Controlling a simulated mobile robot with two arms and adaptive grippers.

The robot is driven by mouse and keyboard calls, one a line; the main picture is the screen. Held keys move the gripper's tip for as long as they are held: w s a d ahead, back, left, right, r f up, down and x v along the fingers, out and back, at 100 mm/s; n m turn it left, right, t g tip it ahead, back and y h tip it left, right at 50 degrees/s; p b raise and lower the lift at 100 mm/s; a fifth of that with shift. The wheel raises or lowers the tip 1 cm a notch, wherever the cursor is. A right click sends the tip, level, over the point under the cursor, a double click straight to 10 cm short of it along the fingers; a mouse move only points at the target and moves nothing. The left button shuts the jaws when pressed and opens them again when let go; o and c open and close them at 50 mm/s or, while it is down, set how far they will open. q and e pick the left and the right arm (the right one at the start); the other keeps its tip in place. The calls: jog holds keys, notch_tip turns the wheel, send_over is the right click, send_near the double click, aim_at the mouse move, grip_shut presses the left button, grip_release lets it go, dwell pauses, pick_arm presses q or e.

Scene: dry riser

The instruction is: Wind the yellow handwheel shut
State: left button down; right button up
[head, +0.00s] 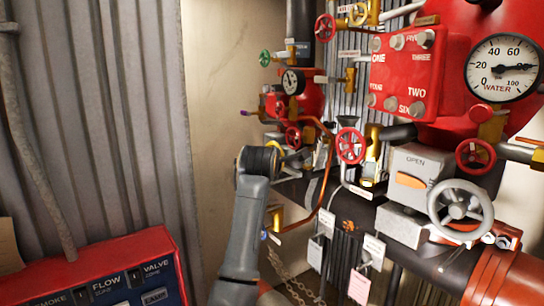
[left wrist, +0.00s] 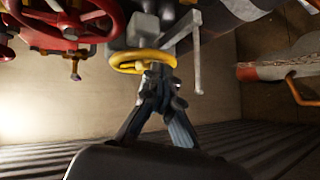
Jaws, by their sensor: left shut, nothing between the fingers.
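The yellow handwheel (left wrist: 142,62) is near the top middle of the left wrist view, seen nearly edge-on. In the head view, my own wrist hides the fingers. My right gripper is in neither view.
A red handwheel (head: 351,146) and a grey handwheel (head: 460,209) sit to the right. A copper pipe (head: 326,185) curves close to my left wrist. A red control box (head: 100,275) stands lower left. The beige wall area left of the pipes is clear.

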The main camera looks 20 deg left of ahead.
pick_arm(q)
jog(key=w+a+f, duration=0.1)
jog(key=w+a+f+p, duration=0.1)
jog(key=a, duration=0.1)
jog(key=shift+w, duration=0.2)
jog(key=shift+d, duration=0.1)
